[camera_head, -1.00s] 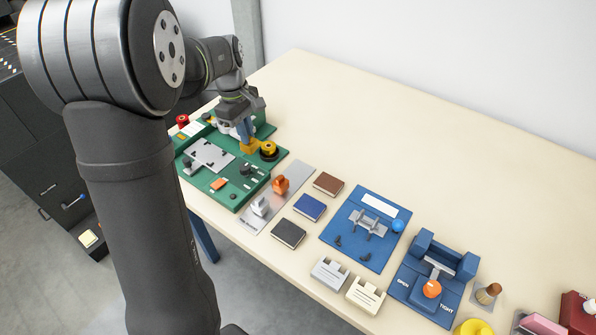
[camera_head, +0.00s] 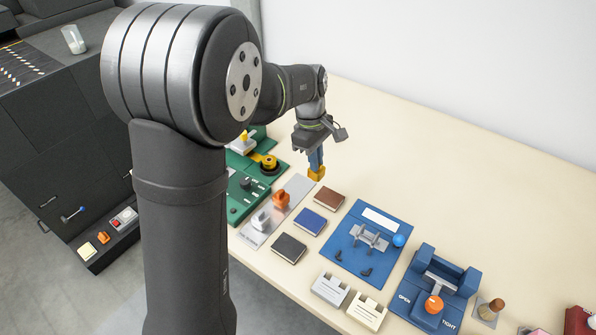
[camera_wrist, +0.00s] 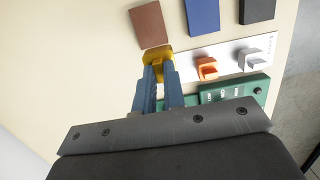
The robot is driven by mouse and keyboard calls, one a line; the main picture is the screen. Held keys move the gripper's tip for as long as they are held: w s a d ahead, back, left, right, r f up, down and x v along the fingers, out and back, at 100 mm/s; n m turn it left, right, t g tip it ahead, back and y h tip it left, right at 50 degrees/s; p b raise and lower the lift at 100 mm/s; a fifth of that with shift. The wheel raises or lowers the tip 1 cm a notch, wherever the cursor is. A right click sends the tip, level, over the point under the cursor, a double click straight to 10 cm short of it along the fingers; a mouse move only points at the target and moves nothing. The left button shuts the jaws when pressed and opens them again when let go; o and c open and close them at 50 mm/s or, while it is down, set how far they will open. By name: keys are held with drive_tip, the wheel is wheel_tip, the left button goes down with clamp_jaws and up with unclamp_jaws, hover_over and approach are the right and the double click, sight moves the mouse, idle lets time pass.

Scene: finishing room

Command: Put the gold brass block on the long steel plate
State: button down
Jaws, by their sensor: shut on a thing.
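The gold brass block (camera_head: 316,172) is held between the blue fingers of my gripper (camera_head: 316,160). In the wrist view the block (camera_wrist: 158,55) sits at the tips of the gripper (camera_wrist: 159,70), which is shut on it. The long steel plate (camera_head: 261,235) lies on the table to the lower left of the block. It bears an orange block (camera_head: 281,200) and a silver block (camera_head: 260,220). In the wrist view the plate (camera_wrist: 228,52) is to the right of the gold block. The gold block appears above the table near the plate's far end; its exact height is unclear.
Brown (camera_head: 329,197), blue (camera_head: 310,221) and dark (camera_head: 288,249) pads lie in a row right of the plate. A green fixture board (camera_head: 246,207) is at its left. A blue fixture board (camera_head: 352,258) stands farther right. The table behind the gripper is clear.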

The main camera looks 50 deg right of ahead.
drive_tip(key=shift+w+d+f, duration=0.15)
drive_tip(key=shift+w+f, duration=0.9)
drive_tip(key=shift+f, duration=0.25)
drive_tip(key=shift+w+d+f, duration=0.15)
drive_tip(key=shift+w+f, duration=0.9)
drive_tip(key=shift+f, duration=0.2)
drive_tip(key=shift+w+d+f, duration=0.15)
drive_tip(key=shift+w+f, duration=0.9)
drive_tip(key=shift+f, duration=0.25)
drive_tip(key=shift+f, duration=0.15)
drive_tip(key=c, duration=1.5)
unclamp_jaws()
wheel_tip(320, 180, up, 12)
drive_tip(key=w, duration=0.1)
drive_tip(key=shift+w, duration=0.4)
